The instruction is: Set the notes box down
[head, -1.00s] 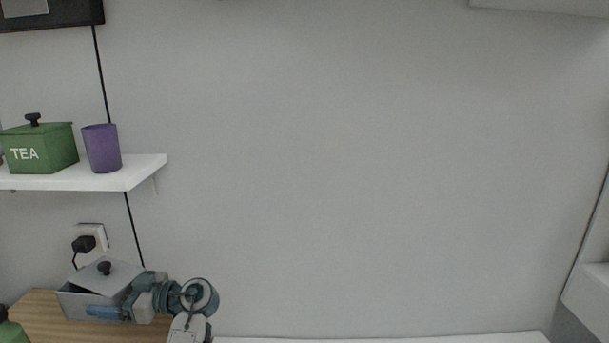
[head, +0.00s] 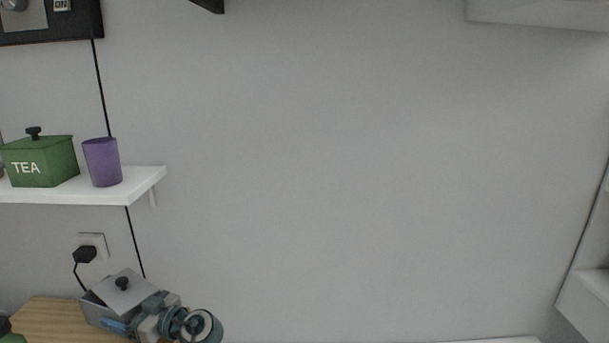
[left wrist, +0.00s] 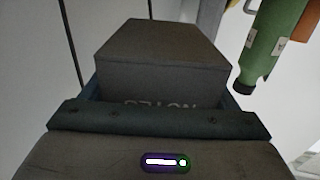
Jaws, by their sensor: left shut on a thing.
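The notes box (head: 97,312) is a grey box with a sloping grey lid and a black knob, at the lower left of the head view. My left gripper (head: 118,325) is shut on it, with a blue finger along its near side. In the left wrist view the box (left wrist: 160,72) sits between the fingers, with the word NOTES upside down on its face. The box is over or on the wooden counter (head: 45,318); I cannot tell whether it touches. My right gripper is not in view.
A white shelf (head: 145,180) above holds a green TEA box (head: 40,162) and a purple cup (head: 102,162). A socket with a black plug (head: 85,254) and cord is on the wall behind the notes box. A green object shows at the lower left corner (head: 12,338).

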